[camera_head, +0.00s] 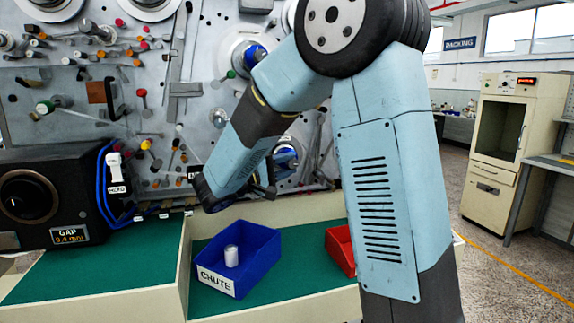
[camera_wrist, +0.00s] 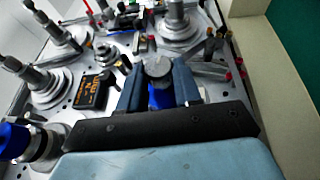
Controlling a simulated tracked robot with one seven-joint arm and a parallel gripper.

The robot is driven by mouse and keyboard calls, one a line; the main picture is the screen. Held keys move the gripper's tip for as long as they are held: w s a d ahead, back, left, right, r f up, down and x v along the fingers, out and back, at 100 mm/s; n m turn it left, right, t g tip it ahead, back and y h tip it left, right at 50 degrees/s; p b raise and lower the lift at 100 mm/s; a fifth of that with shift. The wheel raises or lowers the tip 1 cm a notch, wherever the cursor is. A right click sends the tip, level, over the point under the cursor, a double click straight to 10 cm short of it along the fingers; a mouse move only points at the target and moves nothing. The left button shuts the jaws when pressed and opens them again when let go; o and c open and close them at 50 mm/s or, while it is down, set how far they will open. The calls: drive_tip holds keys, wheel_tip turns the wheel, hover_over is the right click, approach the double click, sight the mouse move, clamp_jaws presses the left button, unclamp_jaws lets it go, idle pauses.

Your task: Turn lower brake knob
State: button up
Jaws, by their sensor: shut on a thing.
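In the wrist view my gripper (camera_wrist: 160,84) is shut on a knob with a blue body (camera_wrist: 160,97) and a grey round top (camera_wrist: 157,66). One dark blue-grey finger lies on each side of it. The knob stands out from the grey metal panel (camera_head: 220,118). In the head view my gripper is at the lower part of this panel, mostly hidden by my wrist, so its hold on the knob does not show there. A black plate with orange lettering (camera_wrist: 92,92) is left of the gripper in the wrist view; I cannot read it clearly.
Several spindles, pins and coloured knobs crowd the panel. A black gauge box (camera_head: 45,200) stands left. Green bench surface (camera_head: 110,270) is free.

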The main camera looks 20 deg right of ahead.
drive_tip(key=shift+f+n+h, duration=0.3)
drive_tip(key=shift+h, duration=0.2)
drive_tip(key=shift+s, duration=0.1)
drive_tip(key=o, duration=1)
drive_tip(key=shift+r, duration=0.1)
drive_tip(key=shift+o, duration=0.2)
drive_tip(key=shift+t, duration=0.3)
drive_tip(key=v, duration=1.3)
drive_tip(key=shift+a+f, duration=0.3)
drive_tip(key=shift+a, duration=0.1)
